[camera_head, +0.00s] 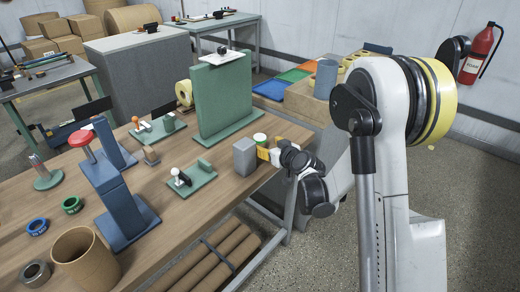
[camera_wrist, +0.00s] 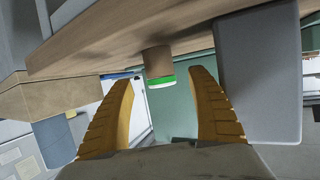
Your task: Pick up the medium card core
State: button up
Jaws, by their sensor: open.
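A small brown card core (camera_wrist: 157,62) with a green and white end stands near the table edge; in the head view its green top (camera_head: 260,138) shows just behind my gripper. I take it as the medium core, though its size label is not readable. My gripper (camera_head: 266,155) is at the table's right edge, its yellow fingers pointing left. In the wrist view my gripper (camera_wrist: 161,78) is open, with the core beyond and between the fingertips, apart from both. A larger open brown tube (camera_head: 86,258) stands at the front left.
A grey block (camera_head: 245,157) stands close beside my fingers, to the left. A tall green panel (camera_head: 221,95) is behind. Several small fixtures and rings lie on the wooden table (camera_head: 185,235). A cardboard-coloured bin (camera_head: 305,103) is beyond the edge.

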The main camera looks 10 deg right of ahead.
aim_at(263, 143)
jog(key=b+x, duration=0.2)
jog(key=x, duration=0.3)
jog(key=shift+w, duration=0.15)
jog(key=c, duration=1.2)
